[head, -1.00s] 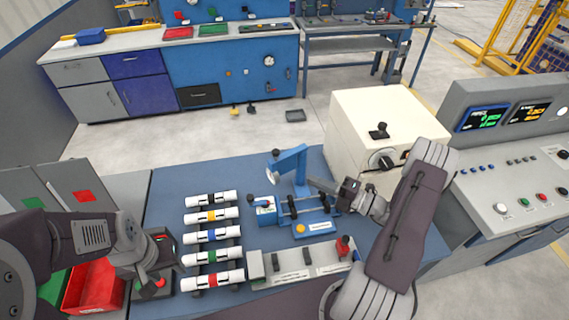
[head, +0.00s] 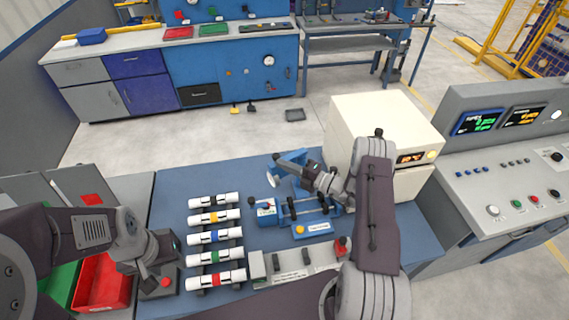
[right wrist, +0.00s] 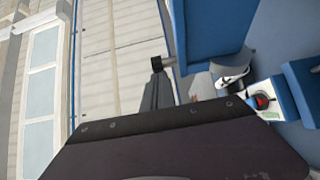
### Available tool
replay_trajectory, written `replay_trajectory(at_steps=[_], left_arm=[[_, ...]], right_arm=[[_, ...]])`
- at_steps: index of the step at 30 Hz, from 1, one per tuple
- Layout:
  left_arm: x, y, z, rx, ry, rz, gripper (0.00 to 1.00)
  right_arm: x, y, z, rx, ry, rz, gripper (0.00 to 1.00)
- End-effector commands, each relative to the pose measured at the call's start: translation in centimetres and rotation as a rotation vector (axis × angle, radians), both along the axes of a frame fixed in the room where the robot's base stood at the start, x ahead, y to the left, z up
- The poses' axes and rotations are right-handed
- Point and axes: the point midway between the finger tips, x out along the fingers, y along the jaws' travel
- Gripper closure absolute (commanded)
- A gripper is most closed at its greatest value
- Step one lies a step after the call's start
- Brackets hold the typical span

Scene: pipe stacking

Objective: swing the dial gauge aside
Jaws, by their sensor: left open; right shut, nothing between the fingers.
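The dial gauge (head: 293,158) has a blue arm with a white round face (head: 272,180) at its left end, above a blue fixture (head: 313,214) with dark rollers. My right gripper (head: 309,171) is shut and empty, right beside the gauge's blue arm; I cannot tell whether they touch. My left gripper (head: 150,275) is open and empty at the left, near a grey box with a red button.
Several white pipes with coloured bands (head: 214,238) lie in a rack left of the fixture. A grey block with a red part (head: 298,265) is in front of it. A cream machine (head: 370,125) stands behind to the right. A red bin (head: 103,285) is at the left.

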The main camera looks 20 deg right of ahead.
Motion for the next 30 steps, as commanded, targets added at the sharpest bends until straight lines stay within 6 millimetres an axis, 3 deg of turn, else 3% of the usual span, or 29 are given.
replay_trajectory(at_steps=[8, 16, 30], left_arm=[[0.0, 0.0, -0.3, 0.0, 0.0, 0.0, 0.54], [0.0, 0.0, -3.9, 0.0, 0.0, 0.0, 0.54], [0.0, 0.0, -3.8, 0.0, 0.0, 0.0, 0.54]], right_arm=[[0.1, 0.1, -0.2, -0.001, -0.001, 0.001, 1.0], [3.8, 2.0, -0.6, -0.003, -0.004, 0.003, 1.0], [4.3, 2.1, 0.0, 0.0, 0.0, 0.0, 1.0]])
